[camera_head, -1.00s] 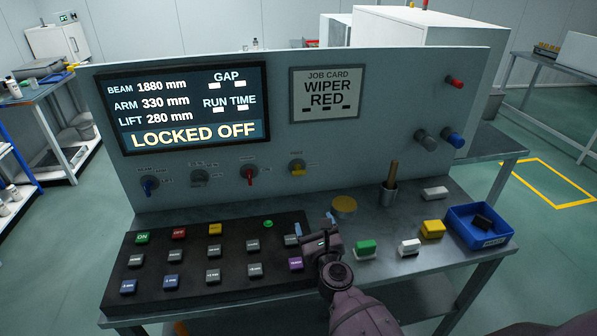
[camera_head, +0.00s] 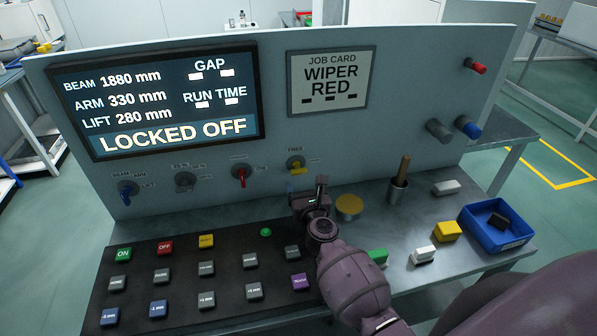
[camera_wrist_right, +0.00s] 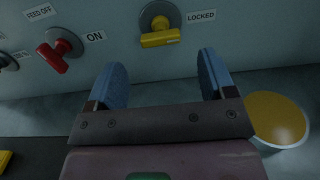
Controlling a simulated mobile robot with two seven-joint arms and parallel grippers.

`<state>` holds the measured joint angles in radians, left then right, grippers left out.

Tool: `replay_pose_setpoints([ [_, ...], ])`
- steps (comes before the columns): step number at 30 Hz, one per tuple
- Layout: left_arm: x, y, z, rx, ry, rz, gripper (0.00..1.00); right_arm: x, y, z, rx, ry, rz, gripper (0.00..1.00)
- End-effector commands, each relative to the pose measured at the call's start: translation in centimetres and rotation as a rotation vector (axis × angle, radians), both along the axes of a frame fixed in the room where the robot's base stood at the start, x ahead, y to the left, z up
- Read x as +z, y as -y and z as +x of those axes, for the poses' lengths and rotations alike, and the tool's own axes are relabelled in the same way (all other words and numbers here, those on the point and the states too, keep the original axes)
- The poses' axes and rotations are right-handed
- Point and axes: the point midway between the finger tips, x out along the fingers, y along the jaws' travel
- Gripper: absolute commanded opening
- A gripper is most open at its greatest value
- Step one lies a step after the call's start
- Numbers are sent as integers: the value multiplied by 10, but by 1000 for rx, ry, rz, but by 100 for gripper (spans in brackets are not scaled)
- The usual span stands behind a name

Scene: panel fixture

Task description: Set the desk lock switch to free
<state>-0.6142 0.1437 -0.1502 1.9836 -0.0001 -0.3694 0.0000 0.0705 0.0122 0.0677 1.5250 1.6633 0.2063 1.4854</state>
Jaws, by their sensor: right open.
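The desk lock switch is a yellow rotary knob (camera_head: 296,166) on the lower right of the upright panel. A small FREE label sits above it. In the right wrist view the yellow handle (camera_wrist_right: 160,39) lies roughly level, with a LOCKED label to its right. The screen (camera_head: 160,102) reads LOCKED OFF. My right gripper (camera_head: 308,188) is just below and in front of the yellow knob. In the wrist view its two blue fingers (camera_wrist_right: 162,85) are spread with nothing between them, and the knob is ahead of them, not touched. My left gripper is not in view.
A red switch (camera_head: 242,174) is left of the yellow one, then grey and blue switches. A button console (camera_head: 220,275) lies below. A round yellow pad (camera_head: 349,205), a cup with a wooden handle (camera_head: 399,190), loose blocks and a blue tray (camera_head: 480,228) are to the right.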

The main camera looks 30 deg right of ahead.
Motion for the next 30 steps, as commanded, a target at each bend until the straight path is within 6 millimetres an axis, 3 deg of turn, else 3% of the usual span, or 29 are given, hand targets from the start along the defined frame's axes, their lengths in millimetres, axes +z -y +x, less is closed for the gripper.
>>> replay_pose_setpoints([
  [6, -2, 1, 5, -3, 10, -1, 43, -1, 9, 35, 1, 0, -1, 77],
  [12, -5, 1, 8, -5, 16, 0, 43, -1, 15, 55, -1, -1, -2, 77],
  [26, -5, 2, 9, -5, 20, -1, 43, 0, 17, 64, -1, -1, 0, 77],
  [30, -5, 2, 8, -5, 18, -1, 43, 0, 17, 64, -1, -1, 0, 55],
])
